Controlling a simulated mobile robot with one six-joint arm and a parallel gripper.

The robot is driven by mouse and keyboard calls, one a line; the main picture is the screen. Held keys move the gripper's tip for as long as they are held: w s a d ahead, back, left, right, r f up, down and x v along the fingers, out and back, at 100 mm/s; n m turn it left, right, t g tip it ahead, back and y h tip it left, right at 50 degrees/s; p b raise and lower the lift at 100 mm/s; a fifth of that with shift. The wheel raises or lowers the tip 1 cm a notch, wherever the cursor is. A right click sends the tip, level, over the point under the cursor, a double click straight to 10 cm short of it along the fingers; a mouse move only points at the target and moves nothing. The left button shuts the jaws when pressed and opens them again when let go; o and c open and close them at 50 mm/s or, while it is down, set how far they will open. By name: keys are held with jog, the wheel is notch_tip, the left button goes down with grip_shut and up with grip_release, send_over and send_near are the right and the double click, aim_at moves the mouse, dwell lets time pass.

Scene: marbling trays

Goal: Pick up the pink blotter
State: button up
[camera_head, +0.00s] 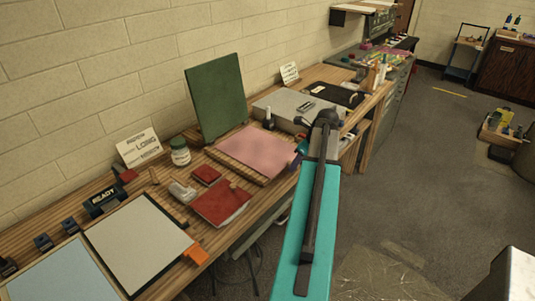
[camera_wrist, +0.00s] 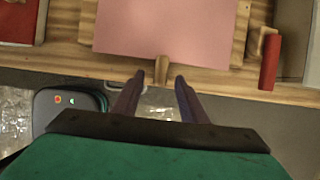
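The pink blotter (camera_head: 255,152) lies flat on a slatted wooden board on the bench, left of my arm in the head view. In the wrist view the pink blotter (camera_wrist: 165,25) fills the top middle, cut off by the frame. A small wooden tab (camera_wrist: 161,68) stands at its near edge. My gripper (camera_wrist: 160,80) is open, its two dark fingers apart and pointing at the tab, which shows between and just beyond the tips. Height above the bench is hard to judge. In the head view my gripper (camera_head: 297,159) is partly hidden by my arm.
A red book (camera_head: 220,204) lies left of the board. A green panel (camera_head: 215,97) leans behind it, with a lidded jar (camera_head: 180,152) nearby. Open floor (camera_head: 440,170) lies right of the bench.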

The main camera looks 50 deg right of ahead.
grip_shut()
jog(key=shift+r, duration=0.1)
dwell(0.3)
jog(key=shift+r+b, duration=0.65)
jog(key=shift+r, duration=0.95)
jog(key=s+a+r+b, duration=0.1)
jog(key=s+a+b, duration=0.3)
jog(key=s+a, duration=0.6)
jog(key=shift+s+r+b, duration=0.3)
jog(key=shift+s+b, duration=0.1)
jog(key=shift+s, duration=0.85)
